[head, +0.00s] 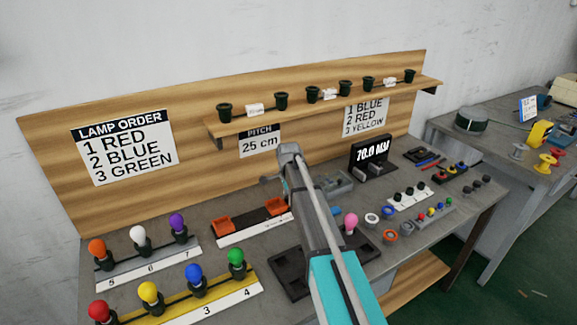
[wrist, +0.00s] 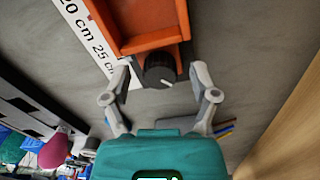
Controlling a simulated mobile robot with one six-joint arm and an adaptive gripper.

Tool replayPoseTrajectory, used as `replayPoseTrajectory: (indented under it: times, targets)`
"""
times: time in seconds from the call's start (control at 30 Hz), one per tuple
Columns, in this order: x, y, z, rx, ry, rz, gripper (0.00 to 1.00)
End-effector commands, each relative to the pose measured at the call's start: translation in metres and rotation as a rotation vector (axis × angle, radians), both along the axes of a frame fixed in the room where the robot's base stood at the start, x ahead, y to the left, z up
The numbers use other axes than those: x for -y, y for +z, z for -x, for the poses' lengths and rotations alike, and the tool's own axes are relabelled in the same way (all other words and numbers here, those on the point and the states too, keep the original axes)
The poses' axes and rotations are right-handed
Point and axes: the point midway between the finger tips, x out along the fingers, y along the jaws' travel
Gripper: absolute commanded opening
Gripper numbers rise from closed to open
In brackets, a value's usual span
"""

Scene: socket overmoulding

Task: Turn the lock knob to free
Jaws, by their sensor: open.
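The lock knob (wrist: 158,72) is round and black with a white pointer mark, at the end of an orange block (wrist: 140,30) in the wrist view. The mark points toward the lower right in that picture. My gripper (wrist: 161,76) is open, with one fingertip on each side of the knob. I cannot tell whether either finger touches it. In the head view two orange blocks (head: 215,223) sit along a white strip, and my arm hides the knob.
The white ruler strip (wrist: 92,42) lies beside the orange block. Lamp racks with coloured bulbs (head: 150,292) stand at the front left. A display reading 70.0 MM (head: 371,151) and small parts are on the right. The wooden back panel (head: 60,150) stands behind.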

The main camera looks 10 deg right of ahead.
Motion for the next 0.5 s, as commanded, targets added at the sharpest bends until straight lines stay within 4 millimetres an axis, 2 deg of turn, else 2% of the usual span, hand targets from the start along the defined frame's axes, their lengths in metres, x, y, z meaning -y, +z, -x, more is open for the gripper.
replayPoseTrajectory:
  times: [0.1,0.5]
  targets:
    - [0.0,0.003,0.0,0.0,-0.068,0.0,0.76]
    - [0.0,0.04,0.0,0.0,-0.061,0.0,0.76]
